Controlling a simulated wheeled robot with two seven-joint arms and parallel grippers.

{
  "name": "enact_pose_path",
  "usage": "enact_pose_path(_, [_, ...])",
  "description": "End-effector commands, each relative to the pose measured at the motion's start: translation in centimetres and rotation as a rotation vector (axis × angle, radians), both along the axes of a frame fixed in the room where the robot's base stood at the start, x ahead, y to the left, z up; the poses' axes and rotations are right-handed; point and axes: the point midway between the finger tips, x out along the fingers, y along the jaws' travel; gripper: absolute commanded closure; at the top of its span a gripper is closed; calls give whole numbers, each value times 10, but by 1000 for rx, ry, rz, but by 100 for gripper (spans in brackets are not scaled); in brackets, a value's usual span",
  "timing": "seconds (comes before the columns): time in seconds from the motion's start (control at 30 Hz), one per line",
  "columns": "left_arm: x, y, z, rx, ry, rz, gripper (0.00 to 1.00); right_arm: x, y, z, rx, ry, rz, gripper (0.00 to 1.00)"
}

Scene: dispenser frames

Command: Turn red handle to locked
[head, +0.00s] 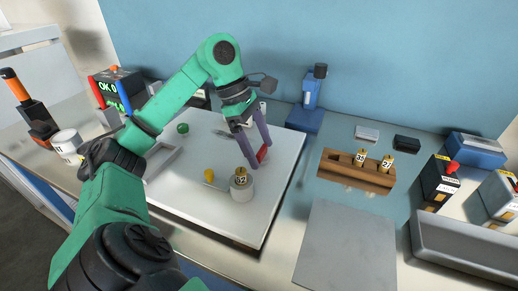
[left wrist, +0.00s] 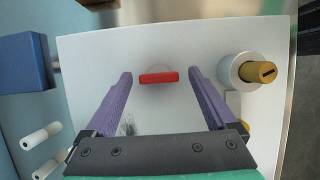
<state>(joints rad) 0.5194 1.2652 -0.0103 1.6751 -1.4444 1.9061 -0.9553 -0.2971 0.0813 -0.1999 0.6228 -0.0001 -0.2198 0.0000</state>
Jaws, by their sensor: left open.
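The red handle (head: 262,153) stands up from the white board near its back right part. In the left wrist view the fingertips of my left gripper (left wrist: 160,75) lie on either side of the bar, with a gap at each end. Contact does not show. The handle's lock markings cannot be read. My right gripper is not in view.
On the white board (head: 215,220) a grey cylinder with a brass top (head: 241,186) stands near the handle; a yellow knob (head: 209,175) is beside it. A wooden block with brass plugs (head: 355,170) stands to the right. A grey plate (head: 345,250) lies in front.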

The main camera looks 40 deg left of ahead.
Motion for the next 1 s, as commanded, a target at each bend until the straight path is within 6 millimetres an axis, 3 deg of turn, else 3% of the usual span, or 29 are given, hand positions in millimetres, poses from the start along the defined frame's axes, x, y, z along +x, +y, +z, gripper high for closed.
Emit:
enact_pose_path(0.17, [0, 0, 0, 0, 0, 0, 10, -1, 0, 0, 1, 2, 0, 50])
enact_pose_path(0.4, [0, 0, 1, 0, 0, 0, 96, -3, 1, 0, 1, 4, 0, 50])
enact_pose_path(0.67, [0, 0, 0, 2, -1, 19, 96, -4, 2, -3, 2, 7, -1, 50])
enact_pose_path(1.0, [-1, 0, -3, 3, -5, 185, 96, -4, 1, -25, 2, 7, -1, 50])
